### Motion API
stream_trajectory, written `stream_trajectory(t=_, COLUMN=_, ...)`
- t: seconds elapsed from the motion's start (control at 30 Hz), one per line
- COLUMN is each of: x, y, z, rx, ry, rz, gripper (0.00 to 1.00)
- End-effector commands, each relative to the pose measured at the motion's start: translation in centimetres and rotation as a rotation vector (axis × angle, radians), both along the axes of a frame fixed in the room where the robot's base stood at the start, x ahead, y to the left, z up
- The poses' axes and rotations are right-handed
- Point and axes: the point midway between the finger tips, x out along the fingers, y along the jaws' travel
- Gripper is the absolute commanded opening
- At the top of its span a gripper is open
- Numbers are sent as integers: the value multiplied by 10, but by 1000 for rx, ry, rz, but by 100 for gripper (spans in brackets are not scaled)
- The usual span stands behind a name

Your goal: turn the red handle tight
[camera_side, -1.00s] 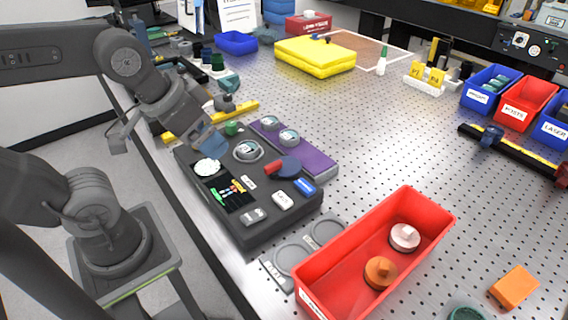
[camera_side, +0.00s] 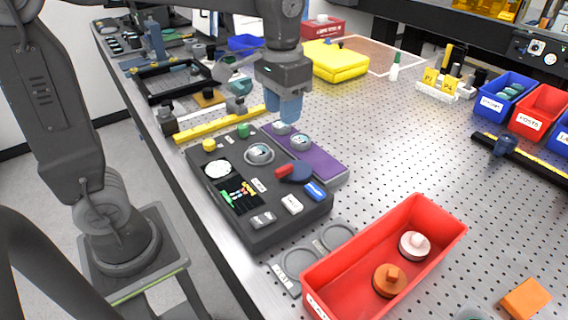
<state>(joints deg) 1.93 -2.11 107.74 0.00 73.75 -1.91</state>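The red handle (camera_side: 285,170) lies on top of the dark grey panel box (camera_side: 258,230), towards its right side. It joins a dark blue rounded part (camera_side: 299,171). My gripper (camera_side: 284,112) has light blue fingers pointing down. It hangs above and behind the handle, in front of the purple strip's far end in the picture, and is apart from the handle. The fingers overlap in this view, so I cannot tell whether they are open or shut. Nothing shows held below them.
The panel also carries a round gauge (camera_side: 259,154), a white dial (camera_side: 217,169), a yellow knob (camera_side: 209,145) and a green knob (camera_side: 243,131). A purple strip (camera_side: 322,158) lies alongside. A red tray (camera_side: 338,275) with two round pieces stands in front. The table right of the strip is clear.

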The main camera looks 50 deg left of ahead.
Motion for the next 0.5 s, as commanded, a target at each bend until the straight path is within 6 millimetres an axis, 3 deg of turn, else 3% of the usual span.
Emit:
stream_trajectory(t=0.23, x=3, y=0, z=-19, rx=0, ry=16, rz=0, gripper=39)
stream_trajectory(t=0.5, x=2, y=0, z=-74, rx=0, ry=17, rz=0, gripper=39)
